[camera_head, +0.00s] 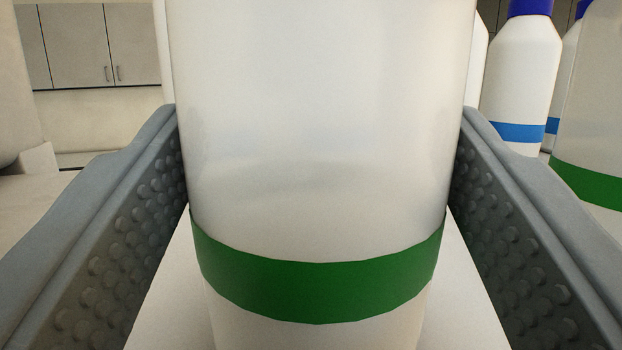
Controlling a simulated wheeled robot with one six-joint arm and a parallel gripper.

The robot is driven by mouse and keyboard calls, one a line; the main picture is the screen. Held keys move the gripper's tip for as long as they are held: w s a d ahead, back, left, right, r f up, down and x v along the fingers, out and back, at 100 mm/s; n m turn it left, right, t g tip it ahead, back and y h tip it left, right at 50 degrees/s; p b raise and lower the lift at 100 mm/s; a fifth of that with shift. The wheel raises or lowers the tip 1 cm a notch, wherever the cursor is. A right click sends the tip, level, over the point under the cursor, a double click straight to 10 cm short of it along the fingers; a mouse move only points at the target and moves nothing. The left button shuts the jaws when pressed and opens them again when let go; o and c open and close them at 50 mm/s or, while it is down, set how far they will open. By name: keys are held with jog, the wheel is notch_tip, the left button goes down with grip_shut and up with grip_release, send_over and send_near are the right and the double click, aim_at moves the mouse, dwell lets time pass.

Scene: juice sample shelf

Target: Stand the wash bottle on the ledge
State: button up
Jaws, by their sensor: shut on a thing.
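A white bottle with a green band (318,150) fills the middle of the view, upright and very close. Its top is cut off by the upper edge of the picture, and its base runs out of the bottom edge. My gripper (320,165) has one grey studded finger on each side of the bottle and is shut on it. A pale flat surface (168,300) shows below and behind the bottle. I cannot tell whether the bottle touches this surface or whether it is the ledge.
At the right stand a white bottle with a blue band and blue cap (518,80) and another with a green band (590,130), close to my right finger. More bottles show partly behind them. Wall cabinets (80,45) are at the far left back. A pale rounded object (18,90) stands at the left edge.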

jog(key=shift+f, duration=0.15)
jog(key=o, duration=1.4)
jog(key=d+v, duration=0.1)
jog(key=v, duration=1.1)
jog(key=shift+a+r, duration=0.25)
jog(key=shift+a, duration=0.2)
